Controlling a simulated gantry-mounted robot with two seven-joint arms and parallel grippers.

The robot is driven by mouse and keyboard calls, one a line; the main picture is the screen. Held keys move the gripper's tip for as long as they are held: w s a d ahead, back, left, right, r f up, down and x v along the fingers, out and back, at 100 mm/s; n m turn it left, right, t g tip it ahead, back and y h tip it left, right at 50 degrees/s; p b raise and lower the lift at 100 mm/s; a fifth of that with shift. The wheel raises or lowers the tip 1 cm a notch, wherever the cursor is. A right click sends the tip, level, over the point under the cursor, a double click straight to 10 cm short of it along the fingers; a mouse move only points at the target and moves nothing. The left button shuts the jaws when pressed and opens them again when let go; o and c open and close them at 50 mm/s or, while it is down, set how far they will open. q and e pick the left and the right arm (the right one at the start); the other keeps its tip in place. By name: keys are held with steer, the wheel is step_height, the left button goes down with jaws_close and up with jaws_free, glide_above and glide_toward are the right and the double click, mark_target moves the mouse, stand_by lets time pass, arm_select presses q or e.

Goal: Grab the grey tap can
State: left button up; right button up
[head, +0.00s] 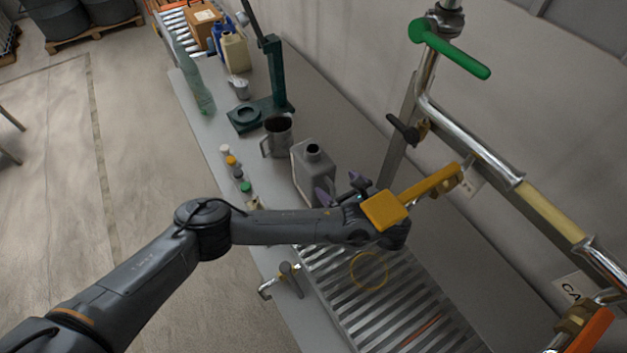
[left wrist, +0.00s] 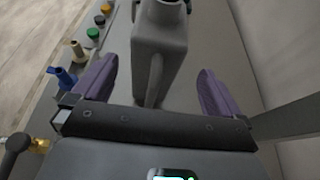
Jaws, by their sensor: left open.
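The grey tap can (head: 312,170) stands upright on the grey bench, with an open round neck on top and a moulded handle. In the left wrist view the can (left wrist: 160,48) is straight ahead, with its handle side facing me. My left gripper (head: 341,190) is beside the can, on its near right side in the head view. Its purple fingers are spread, and in the left wrist view the gripper (left wrist: 157,70) has one finger to each side of the can, with gaps between. The can's lower part is partly hidden by my gripper and arm. My right gripper is not in view.
A metal jug (head: 278,138) and a green stand (head: 273,85) are behind the can. Several small caps (head: 238,173) line the bench's left edge. A slatted grate (head: 400,310) is in front, and piping with a yellow lever (head: 432,184) is at the right.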

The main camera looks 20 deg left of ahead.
mark_target(325, 175)
arm_select(q)
steer(key=x, duration=0.2)
steer(key=shift+w+a+f, duration=0.1)
steer(key=shift+w+a, duration=0.1)
steer(key=shift+a, duration=0.15)
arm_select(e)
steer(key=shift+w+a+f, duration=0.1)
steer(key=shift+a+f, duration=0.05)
arm_select(q)
steer(key=shift+p+x, duration=0.3)
steer(key=shift+x, duration=2.25)
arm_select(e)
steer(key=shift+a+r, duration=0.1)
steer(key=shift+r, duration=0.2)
arm_select(q)
steer(key=shift+s+f, duration=0.1)
steer(key=shift+s, duration=0.05)
steer(key=c, duration=1.3)
